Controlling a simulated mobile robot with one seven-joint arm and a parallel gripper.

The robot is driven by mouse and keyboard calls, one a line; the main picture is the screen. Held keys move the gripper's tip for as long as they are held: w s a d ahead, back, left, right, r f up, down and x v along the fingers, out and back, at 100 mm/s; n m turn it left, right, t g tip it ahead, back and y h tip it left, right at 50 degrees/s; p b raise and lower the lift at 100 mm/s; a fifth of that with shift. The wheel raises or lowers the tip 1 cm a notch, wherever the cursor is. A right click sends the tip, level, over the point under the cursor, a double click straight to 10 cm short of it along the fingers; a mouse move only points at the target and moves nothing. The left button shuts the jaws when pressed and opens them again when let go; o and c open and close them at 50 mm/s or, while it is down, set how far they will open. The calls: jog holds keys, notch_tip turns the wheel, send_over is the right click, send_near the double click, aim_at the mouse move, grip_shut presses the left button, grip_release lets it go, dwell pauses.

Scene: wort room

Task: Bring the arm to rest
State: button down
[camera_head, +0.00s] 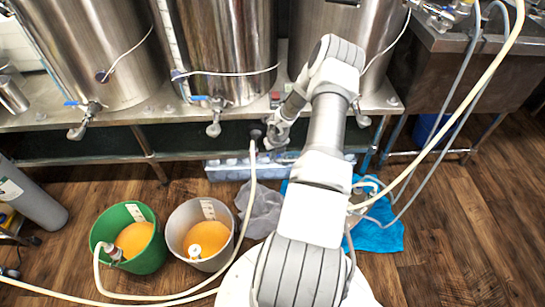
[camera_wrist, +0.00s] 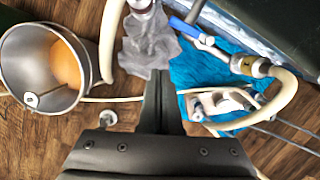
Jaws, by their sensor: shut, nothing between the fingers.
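My gripper (camera_wrist: 160,78) shows in the wrist view with its two dark fingers together and nothing between them. It points down over the wood floor, beside a grey cloth and a blue cloth. In the head view my arm reaches forward and bends down at the tank stand's front edge. The gripper end (camera_head: 275,136) is small there, close to a hose end and a valve, and its fingertips are hard to make out. I cannot tell whether it touches them.
Steel tanks (camera_head: 236,45) stand on a steel stand (camera_head: 120,116). A green bucket (camera_head: 149,258) and a grey metal bucket (camera_head: 228,261) hold orange liquid. A pale hose (camera_head: 252,190) hangs close by. A grey cloth (camera_head: 262,212) and blue cloth (camera_head: 385,237) lie on the floor.

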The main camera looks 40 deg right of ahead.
jog(key=shift+s+a+r, duration=0.15)
jog(key=shift+r, duration=0.55)
